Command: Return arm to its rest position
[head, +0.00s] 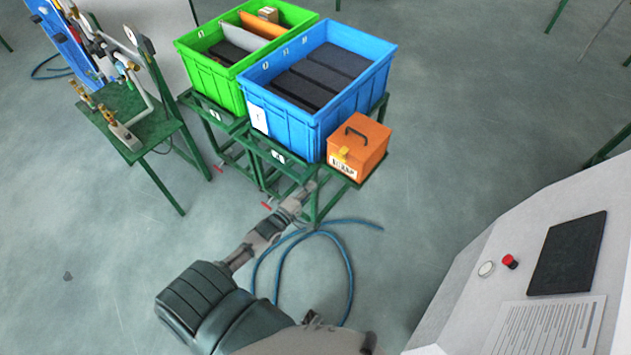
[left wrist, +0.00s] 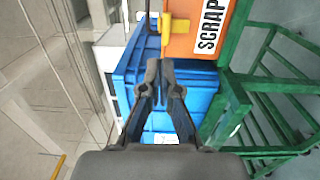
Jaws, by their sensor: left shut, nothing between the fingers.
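My left arm reaches in from the bottom of the head view, and its gripper (head: 306,190) is in front of the green stand below the blue bin. In the left wrist view the two fingers of my left gripper (left wrist: 160,66) meet at their tips, with nothing between them. The orange SCRAP box (left wrist: 196,32) shows just beyond the fingertips there, and the blue bin (left wrist: 128,72) is behind the fingers. Whether the gripper touches the stand cannot be told. My right gripper is not in view.
The orange box (head: 357,150) sits on the green stand (head: 270,150) beside the blue bin (head: 290,122). A green bin (head: 205,75) stands left of it. A gauge table (head: 125,130) is at upper left. A grey console (head: 500,285) fills the lower right. A blue hose (head: 350,275) lies on open floor.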

